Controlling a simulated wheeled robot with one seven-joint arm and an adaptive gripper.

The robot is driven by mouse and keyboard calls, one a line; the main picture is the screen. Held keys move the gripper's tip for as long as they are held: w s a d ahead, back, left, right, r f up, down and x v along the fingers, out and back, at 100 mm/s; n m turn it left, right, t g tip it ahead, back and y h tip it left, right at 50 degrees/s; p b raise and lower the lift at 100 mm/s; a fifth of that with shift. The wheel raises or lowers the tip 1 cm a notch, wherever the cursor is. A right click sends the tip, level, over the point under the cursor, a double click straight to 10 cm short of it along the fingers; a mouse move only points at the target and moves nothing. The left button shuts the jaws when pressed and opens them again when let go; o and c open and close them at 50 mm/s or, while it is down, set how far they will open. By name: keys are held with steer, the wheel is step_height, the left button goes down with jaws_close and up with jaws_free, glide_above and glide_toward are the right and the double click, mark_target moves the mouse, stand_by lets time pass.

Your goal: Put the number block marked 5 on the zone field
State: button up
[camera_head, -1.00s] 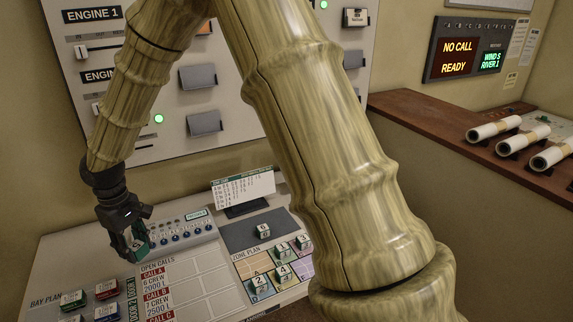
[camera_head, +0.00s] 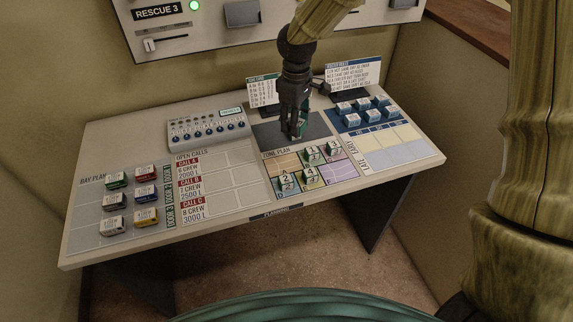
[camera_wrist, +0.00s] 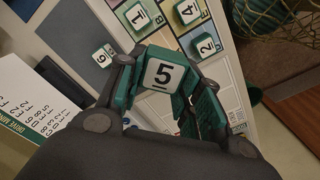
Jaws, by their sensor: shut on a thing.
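The number block marked 5 (camera_wrist: 163,75) is between the green fingers of my gripper (camera_wrist: 172,92) in the wrist view, its number facing the camera. In the head view my gripper (camera_head: 298,134) points down over the dark pad (camera_head: 270,132) behind the zone plan; its height above the pad is hard to tell. The zone plan field (camera_head: 342,171) is a grid of coloured cells. Blocks marked 1 (camera_head: 313,155), 3 (camera_head: 332,149), 4 (camera_head: 310,174) and 2 (camera_head: 287,182) stand on it. A block marked 6 (camera_wrist: 102,57) shows beside my gripper in the wrist view.
A button panel (camera_head: 207,128) stands left of the pad. Two upright cards (camera_head: 262,92) stand behind it. Blue blocks (camera_head: 343,109) sit at the right. Coloured blocks (camera_head: 117,180) stand on the bay plan at the left. The open calls grid (camera_head: 235,175) has bare cells.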

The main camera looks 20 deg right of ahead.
steer(key=s+d+f+n, duration=0.2)
steer(key=s+n, duration=0.1)
steer(key=n, duration=0.5)
steer(key=s+d+f+n+b, duration=0.1)
steer(key=s+d+f+n, duration=0.2)
steer(key=n, duration=0.5)
steer(key=s+d+f+n+b, duration=0.1)
steer(key=s+d+f+n, duration=0.2)
steer(key=s+n, duration=0.2)
steer(key=shift+s+d+n, duration=0.1)
steer(key=shift+s+n, duration=0.05)
steer(key=shift+n, duration=0.7)
steer(key=shift+s+n, duration=0.1)
steer(key=shift+n, duration=0.75)
steer(key=n, duration=0.1)
steer(key=s+f+n, duration=0.1)
steer(key=n, duration=0.1)
steer(key=shift+s+d, duration=0.2)
steer(key=shift+s, duration=0.05)
steer(key=p, duration=0.4)
glide_above(291, 166)
steer(key=shift+a+f, duration=0.1)
steer(key=shift+f, duration=0.6)
steer(key=shift+f+p, duration=0.65)
steer(key=shift+f, duration=1.15)
steer(key=shift+f, duration=0.15)
steer(key=o, duration=0.9)
